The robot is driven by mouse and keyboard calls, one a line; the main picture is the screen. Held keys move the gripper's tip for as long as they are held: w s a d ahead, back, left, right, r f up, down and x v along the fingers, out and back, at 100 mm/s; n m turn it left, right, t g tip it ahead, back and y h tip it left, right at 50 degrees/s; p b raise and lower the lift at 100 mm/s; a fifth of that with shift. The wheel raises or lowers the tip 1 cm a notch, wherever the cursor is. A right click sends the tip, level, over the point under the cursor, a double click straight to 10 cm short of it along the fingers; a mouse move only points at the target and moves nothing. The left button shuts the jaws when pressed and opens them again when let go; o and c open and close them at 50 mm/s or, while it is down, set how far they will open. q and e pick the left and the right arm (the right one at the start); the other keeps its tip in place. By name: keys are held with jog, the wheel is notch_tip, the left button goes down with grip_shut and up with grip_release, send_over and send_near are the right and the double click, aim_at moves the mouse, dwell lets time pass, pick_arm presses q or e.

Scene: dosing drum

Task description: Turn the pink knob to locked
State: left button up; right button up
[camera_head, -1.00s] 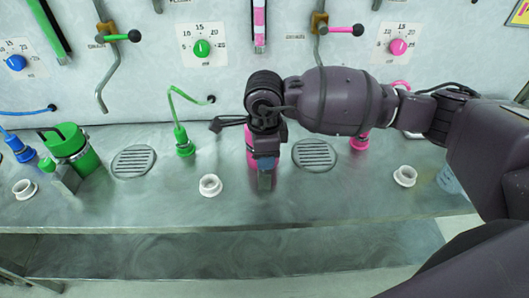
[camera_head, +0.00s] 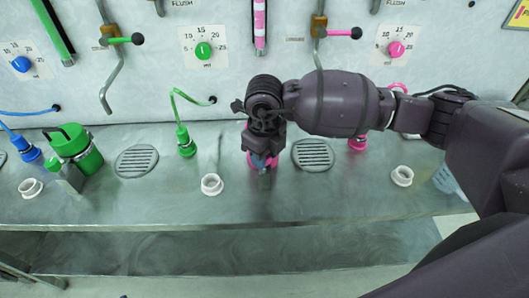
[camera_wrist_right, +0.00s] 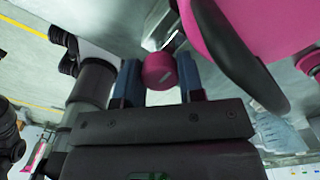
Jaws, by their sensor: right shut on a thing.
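My right gripper (camera_wrist_right: 160,76) is shut on the knob, one blue fingertip on each side. In the head view, my right gripper (camera_head: 263,163) points down over the counter, and my wrist hides the knob and most of the pink drum (camera_head: 251,160). I cannot read a locked mark. My left gripper is not in view.
A steel counter (camera_head: 330,205) runs below the wall. A green drum (camera_head: 85,155) stands left. Round grates (camera_head: 312,153) and white ring fittings (camera_head: 211,184) sit in the counter.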

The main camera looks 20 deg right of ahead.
jog(key=shift+m, duration=0.4)
jog(key=o, duration=0.8)
jog(key=shift+o, duration=0.6)
notch_tip(320, 180, up, 11)
jog(key=shift+f, duration=0.1)
